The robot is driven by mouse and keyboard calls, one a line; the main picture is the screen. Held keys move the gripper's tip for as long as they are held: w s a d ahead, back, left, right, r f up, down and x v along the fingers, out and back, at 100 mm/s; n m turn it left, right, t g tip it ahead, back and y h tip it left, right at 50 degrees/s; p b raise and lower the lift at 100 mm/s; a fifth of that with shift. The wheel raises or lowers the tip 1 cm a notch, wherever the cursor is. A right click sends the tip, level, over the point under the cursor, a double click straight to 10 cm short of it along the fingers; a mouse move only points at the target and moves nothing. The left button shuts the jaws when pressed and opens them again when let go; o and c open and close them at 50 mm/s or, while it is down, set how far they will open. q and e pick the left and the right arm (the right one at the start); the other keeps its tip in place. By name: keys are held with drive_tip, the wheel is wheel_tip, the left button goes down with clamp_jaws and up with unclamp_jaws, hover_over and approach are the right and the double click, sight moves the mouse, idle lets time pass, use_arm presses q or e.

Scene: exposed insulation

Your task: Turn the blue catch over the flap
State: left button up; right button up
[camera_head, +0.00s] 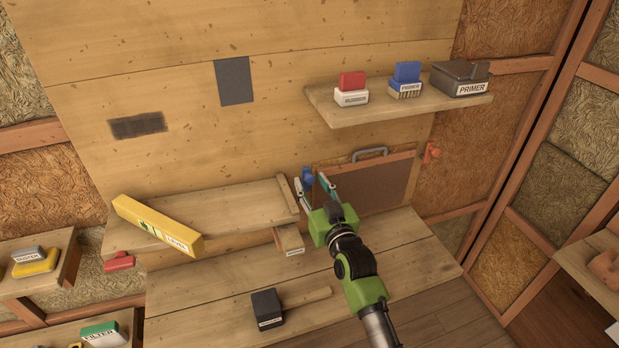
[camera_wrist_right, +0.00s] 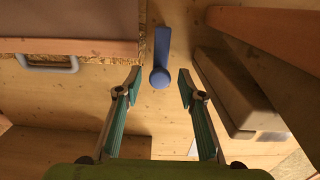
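The blue catch (camera_head: 307,176) is on the wooden wall, just left of the flap's upper left corner. The flap (camera_head: 378,187) is a dark brown panel with a grey handle (camera_head: 370,152) on top. In the right wrist view the blue catch (camera_wrist_right: 162,48) lies alongside the flap's edge (camera_wrist_right: 75,22), not across the flap. Its rounded end lies between the fingertips in the picture. My right gripper (camera_head: 310,184) is open at the catch, a finger on either side; in the wrist view (camera_wrist_right: 161,88) I cannot tell whether they touch it. My left gripper is not in view.
An orange catch (camera_head: 432,152) sits right of the flap. A wooden shelf (camera_head: 320,100) above holds boxes. A ledge (camera_head: 225,207) with an upright wooden strip (camera_head: 288,195) lies left of the catch, with a yellow box (camera_head: 157,226). A black block (camera_head: 267,309) rests on the bench (camera_head: 215,290).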

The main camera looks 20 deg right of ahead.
drive_tip(key=shift+w, duration=1.1)
clamp_jaws()
